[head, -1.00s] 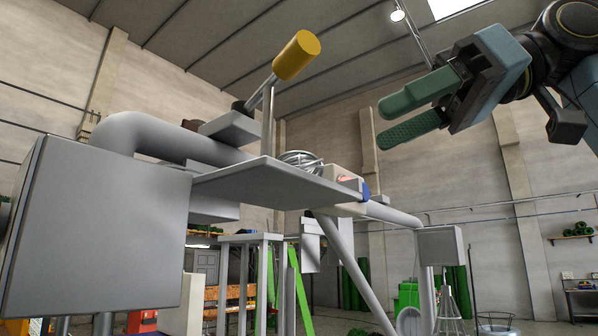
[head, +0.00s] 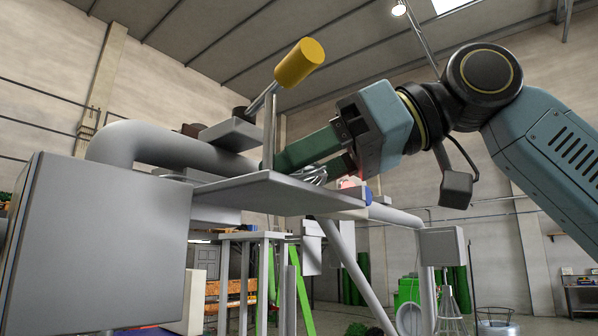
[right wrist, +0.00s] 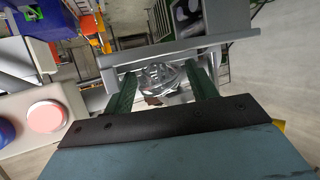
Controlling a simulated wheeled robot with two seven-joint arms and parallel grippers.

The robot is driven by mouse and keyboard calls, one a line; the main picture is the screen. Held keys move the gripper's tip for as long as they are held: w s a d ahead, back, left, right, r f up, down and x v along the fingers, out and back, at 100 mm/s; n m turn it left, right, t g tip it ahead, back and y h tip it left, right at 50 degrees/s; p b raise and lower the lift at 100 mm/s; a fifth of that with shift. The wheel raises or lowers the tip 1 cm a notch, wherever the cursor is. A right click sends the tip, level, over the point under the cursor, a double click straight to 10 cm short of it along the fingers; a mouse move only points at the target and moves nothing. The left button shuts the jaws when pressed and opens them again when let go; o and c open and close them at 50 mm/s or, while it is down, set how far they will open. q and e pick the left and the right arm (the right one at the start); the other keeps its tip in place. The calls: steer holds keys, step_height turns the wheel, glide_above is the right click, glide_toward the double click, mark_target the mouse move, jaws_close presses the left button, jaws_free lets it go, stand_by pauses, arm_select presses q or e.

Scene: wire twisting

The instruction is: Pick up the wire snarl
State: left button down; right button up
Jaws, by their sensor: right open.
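The wire snarl (head: 314,175) is a tangle of silvery wire loops on the grey shelf plate (head: 265,188). In the right wrist view the wire snarl (right wrist: 163,76) sits between my two green fingers, which have a gap between them. My right gripper (head: 302,166) has come in from the right in the head view, low over the plate at the wire snarl, with its fingers hiding part of it. The right gripper (right wrist: 162,82) is open. I cannot tell whether either finger touches the wire. My left gripper is not in view.
A lever with a yellow handle (head: 299,63) rises from the plate's back side, close to the fingers. A pale box with a red button (right wrist: 47,116) and a blue button (right wrist: 5,132) stands beside the gripper. A thick grey pipe (head: 165,143) and a grey cabinet (head: 95,245) are at left.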

steer(key=c, duration=0.7)
steer(key=shift+r, duration=0.1)
steer(key=shift+c, duration=0.3)
